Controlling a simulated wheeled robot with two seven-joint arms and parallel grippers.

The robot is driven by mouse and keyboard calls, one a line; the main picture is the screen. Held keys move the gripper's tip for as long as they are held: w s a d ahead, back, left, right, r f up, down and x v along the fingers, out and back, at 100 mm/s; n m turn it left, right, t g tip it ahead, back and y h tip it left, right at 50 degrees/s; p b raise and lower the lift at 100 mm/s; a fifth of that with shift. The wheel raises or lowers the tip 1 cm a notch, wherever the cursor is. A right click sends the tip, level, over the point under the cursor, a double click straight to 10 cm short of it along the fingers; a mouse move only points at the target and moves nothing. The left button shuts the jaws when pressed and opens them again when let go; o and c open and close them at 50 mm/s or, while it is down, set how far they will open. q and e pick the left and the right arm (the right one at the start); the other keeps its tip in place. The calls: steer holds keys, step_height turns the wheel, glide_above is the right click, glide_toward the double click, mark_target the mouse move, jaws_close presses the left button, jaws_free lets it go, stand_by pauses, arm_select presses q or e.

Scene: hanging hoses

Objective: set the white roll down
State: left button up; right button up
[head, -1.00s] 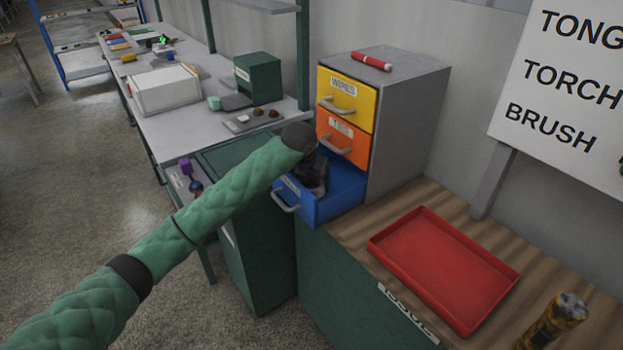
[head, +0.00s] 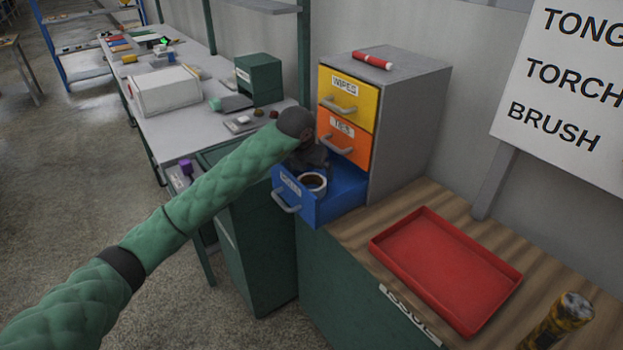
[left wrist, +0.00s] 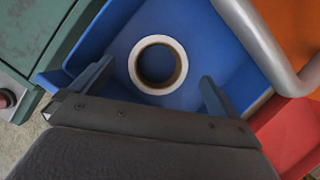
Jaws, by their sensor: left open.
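The white roll (head: 313,183) lies in the open blue drawer (head: 341,196), near its front wall. In the left wrist view the roll (left wrist: 135,66) shows as a white ring with a brown inner core, flat on the blue drawer floor (left wrist: 192,40). My left gripper (left wrist: 155,88) is open, its two fingers apart on either side of the roll's near side, with gaps to the roll. In the head view my left gripper (head: 312,160) is dark and sits just behind the roll, over the drawer; its fingertips are hard to make out. My right gripper is not in view.
The orange drawer (head: 342,148) and yellow drawer (head: 347,97) above are closed. A red-and-white marker (head: 371,60) lies on the cabinet top.

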arm_select(q)
steer(key=b+v, duration=0.1)
steer(key=v, duration=0.6)
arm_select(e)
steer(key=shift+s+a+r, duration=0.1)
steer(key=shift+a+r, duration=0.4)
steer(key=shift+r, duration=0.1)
